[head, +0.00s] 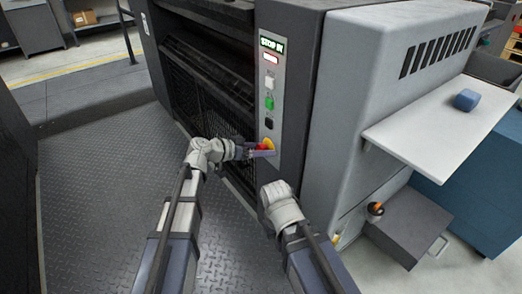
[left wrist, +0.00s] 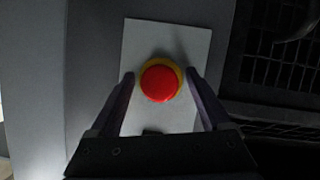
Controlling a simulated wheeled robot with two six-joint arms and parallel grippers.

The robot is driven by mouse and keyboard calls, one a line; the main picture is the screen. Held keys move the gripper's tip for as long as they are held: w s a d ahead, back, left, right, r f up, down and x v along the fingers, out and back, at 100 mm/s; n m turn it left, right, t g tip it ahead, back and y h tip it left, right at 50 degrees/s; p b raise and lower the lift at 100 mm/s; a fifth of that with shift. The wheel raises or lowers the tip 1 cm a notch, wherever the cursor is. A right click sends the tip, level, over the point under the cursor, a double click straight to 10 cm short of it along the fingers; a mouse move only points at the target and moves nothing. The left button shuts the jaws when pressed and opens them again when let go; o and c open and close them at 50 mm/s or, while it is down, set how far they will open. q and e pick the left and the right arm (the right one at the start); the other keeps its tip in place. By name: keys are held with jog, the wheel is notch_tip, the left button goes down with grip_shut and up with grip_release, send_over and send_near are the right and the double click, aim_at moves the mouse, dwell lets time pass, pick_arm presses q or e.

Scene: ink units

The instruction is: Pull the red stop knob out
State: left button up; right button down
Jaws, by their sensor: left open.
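The red stop knob (head: 263,147) sits on a yellow collar low on the light control strip (head: 271,90) of the dark machine. In the left wrist view the round red knob (left wrist: 160,82) lies between my fingertips, with part of its yellow ring (left wrist: 160,61) showing. My left gripper (head: 262,152) is open around the knob, one finger on each side. A small gap shows between each finger and the red cap. My right wrist shows in the head view below the strip; its fingers are hidden.
Above the knob are a black button (head: 268,124), a green button (head: 269,102), a white button (head: 269,83) and a "STOP IN" display (head: 272,45). Treadplate floor (head: 95,190) is clear at left.

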pick_arm(q)
grip_shut()
dwell(0.5)
dwell(0.3)
